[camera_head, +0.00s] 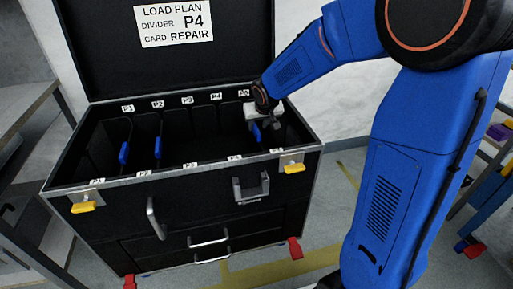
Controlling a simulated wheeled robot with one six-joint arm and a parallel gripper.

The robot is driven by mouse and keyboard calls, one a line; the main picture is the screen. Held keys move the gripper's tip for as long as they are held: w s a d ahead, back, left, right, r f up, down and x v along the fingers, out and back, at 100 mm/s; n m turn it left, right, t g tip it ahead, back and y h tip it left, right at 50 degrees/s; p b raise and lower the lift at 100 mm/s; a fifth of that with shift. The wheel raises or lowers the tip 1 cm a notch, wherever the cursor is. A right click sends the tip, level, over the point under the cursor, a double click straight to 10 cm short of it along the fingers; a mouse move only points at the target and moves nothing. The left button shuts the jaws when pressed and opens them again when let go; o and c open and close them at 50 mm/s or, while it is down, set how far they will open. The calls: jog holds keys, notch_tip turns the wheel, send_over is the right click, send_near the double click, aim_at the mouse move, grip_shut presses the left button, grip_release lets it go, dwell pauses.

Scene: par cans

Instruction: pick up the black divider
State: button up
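An open black case (200,213) holds upright black dividers with blue edge grips. One black divider shows a blue grip (124,152) at the left, and another shows a blue grip (158,147) just to its right. My gripper (267,123) is inside the right end of the case, near the slot labels at that end. A third blue grip (256,132) shows right beside its fingers. The fingers are small and dark against the black interior, so I cannot tell whether they are open or shut on that divider.
The raised lid carries a load plan sign (174,23) reading "divider P4, card repair". Slot labels such as P4 (216,96) line the rims. Yellow latches (292,167) sit on the front. A grey shelf (25,105) stands left; a rack with a blue bin (490,190) stands right.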

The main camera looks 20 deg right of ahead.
aim_at(257, 129)
jog(key=shift+x, duration=2.75)
jog(key=shift+d, duration=0.1)
jog(key=shift+c, duration=0.2)
grip_shut()
